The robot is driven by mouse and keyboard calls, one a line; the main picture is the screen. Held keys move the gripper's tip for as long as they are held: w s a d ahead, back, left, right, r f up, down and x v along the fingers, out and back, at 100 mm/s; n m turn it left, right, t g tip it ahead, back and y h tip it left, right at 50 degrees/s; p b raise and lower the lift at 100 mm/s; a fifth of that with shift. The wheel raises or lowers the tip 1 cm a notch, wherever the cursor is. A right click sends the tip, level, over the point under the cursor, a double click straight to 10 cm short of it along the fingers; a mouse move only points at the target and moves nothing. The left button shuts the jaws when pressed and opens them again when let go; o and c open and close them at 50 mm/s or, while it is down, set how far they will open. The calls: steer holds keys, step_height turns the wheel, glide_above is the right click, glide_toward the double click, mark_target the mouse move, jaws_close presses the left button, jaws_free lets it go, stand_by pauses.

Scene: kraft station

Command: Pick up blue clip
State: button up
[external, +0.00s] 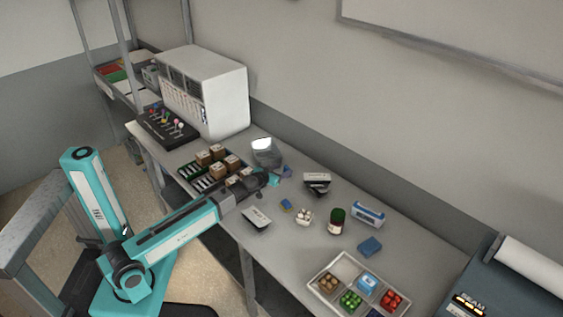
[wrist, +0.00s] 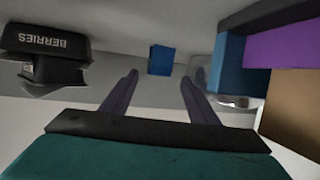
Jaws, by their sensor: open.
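A small blue block-like thing, which I take to be the blue clip (wrist: 161,60), shows in the wrist view, upright in the gap just beyond my fingertips. In the external view a small blue thing, likely the same one (external: 287,171), lies just past the end of my arm. My gripper (wrist: 159,78) is open, its two dark fingers apart with nothing between them. In the external view my gripper (external: 273,181) is low over the table, beside the brown boxes; its fingers are hard to make out there.
A black holder labelled BERRIES (wrist: 45,50) is at left in the wrist view. A large blue and purple thing (wrist: 285,45) and a brown box (wrist: 295,105) crowd the right. A jar (external: 337,221) and a divided tray (external: 318,271) stand further right on the table.

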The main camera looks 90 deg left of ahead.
mark_target(286, 168)
steer(key=shift+p+x, duration=0.75)
steer(key=shift+x, duration=1.85)
steer(key=shift+d+f, duration=0.1)
steer(key=shift+f, duration=0.05)
steer(key=c, duration=1.1)
